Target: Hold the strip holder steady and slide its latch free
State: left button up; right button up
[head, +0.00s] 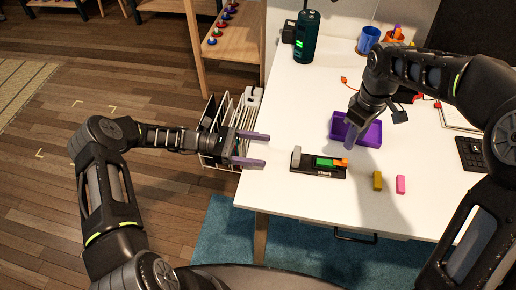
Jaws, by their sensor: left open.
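The strip holder (312,174) is a small black block lying near the table's left front edge. A grey upright piece (296,156) stands at its left end. A green piece (325,162) and an orange piece (341,162) sit on its right part. I cannot tell for sure which piece is the latch. My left gripper (266,150) is open and empty, just left of the holder, its two purple fingers pointing right. My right gripper (350,143) points down above and behind the holder's right end, in front of the purple tray. Its finger gap is not visible.
A purple tray (370,134) lies behind the holder. A yellow block (377,180) and a pink block (401,184) lie to its right. A dark bottle (306,38), a blue cup (368,40) and a keyboard (470,154) stand farther off. The white table (290,108) is clear at left.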

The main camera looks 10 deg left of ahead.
aim_at(298, 155)
pick_arm(q)
jog(key=d, duration=1.2)
jog(key=shift+c, duration=0.2)
grip_shut()
dwell(0.5)
